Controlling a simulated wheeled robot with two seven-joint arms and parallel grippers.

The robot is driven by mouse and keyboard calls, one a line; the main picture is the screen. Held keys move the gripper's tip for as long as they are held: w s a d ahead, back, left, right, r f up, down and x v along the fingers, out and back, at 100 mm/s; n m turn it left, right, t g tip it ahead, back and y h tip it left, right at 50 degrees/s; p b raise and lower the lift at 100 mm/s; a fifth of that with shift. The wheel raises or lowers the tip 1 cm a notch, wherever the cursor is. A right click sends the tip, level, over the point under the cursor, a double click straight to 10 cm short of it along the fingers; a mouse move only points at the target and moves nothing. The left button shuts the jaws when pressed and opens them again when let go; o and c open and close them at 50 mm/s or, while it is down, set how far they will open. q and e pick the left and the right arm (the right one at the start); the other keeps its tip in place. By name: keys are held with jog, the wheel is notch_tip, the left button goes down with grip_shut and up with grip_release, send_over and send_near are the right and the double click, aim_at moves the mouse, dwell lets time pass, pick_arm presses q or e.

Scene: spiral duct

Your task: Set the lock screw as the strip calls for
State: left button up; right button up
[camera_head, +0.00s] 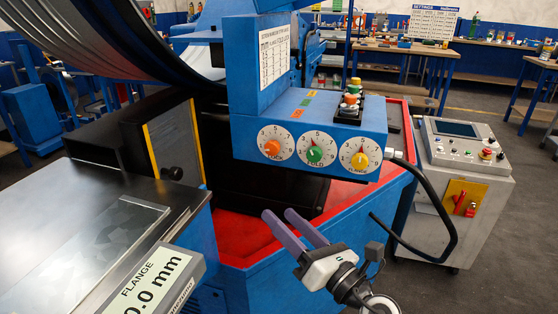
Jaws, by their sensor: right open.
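The blue control box (308,122) carries three round dials in a row. The left dial, marked LOCK, has an orange knob (272,147). The middle dial has a green knob (315,154) and the right one a yellow knob (360,160). Small coloured tags (304,103) lie on the box top, their text too small to read. A white printed chart (274,54) is on the blue post above. My right gripper (278,213) is open and empty, its purple fingers pointing up-left, below and apart from the dials. My left gripper is not in view.
A label reading FLANGE and partly cut off "0.0 mm" (155,286) is at the lower left, beside a dark flat surface (70,235). A black cable (440,205) loops right of the box. A grey console (465,180) stands at right. Red-floored machine bed (245,238) lies below the box.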

notch_tip(320, 180, up, 4)
jog(key=w+n+g+y+b, duration=0.1)
jog(key=w+n+g+y, duration=0.15)
jog(key=n, duration=0.95)
jog(key=n+g+h+b, duration=0.1)
jog(key=n, duration=1.4)
send_near(278, 151)
jog(key=p+x, duration=0.1)
jog(key=x, duration=0.8)
jog(key=shift+w+a, duration=0.25)
jog(key=shift+a, duration=0.1)
